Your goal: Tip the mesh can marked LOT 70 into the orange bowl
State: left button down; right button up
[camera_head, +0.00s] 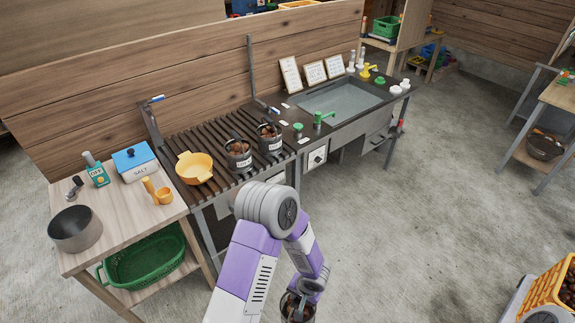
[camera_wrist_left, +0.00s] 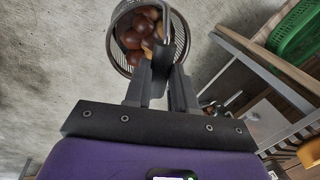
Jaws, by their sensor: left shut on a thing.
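My left gripper (camera_head: 302,291) is low at the bottom of the head view, shut on a mesh can (camera_head: 297,311) of brown chestnuts. In the left wrist view the fingers (camera_wrist_left: 160,88) grip the can (camera_wrist_left: 181,40) at its near side; its open mouth shows several chestnuts. No label shows on it, so I cannot tell its lot. The orange-yellow bowl (camera_head: 194,170) sits on the slatted rack, looking empty, well away from my gripper. Two more filled mesh cans, one nearer (camera_head: 238,160) and one farther (camera_head: 270,141), stand right of the bowl; their labels are too small to read surely.
The rack (camera_head: 215,130) adjoins a sink counter (camera_head: 342,102). A wooden table (camera_head: 128,212) at left holds a grey pot (camera_head: 75,229), salt box (camera_head: 134,160) and orange cup (camera_head: 158,192). A green basket (camera_head: 145,262) is below. Open floor (camera_head: 430,215) lies right.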

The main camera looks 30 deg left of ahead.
aim_at(194, 169)
jog(key=u, duration=0.55)
jog(key=i, duration=0.5)
jog(key=u, duration=0.95)
jog(key=i, duration=0.4)
jog(key=u, duration=0.2)
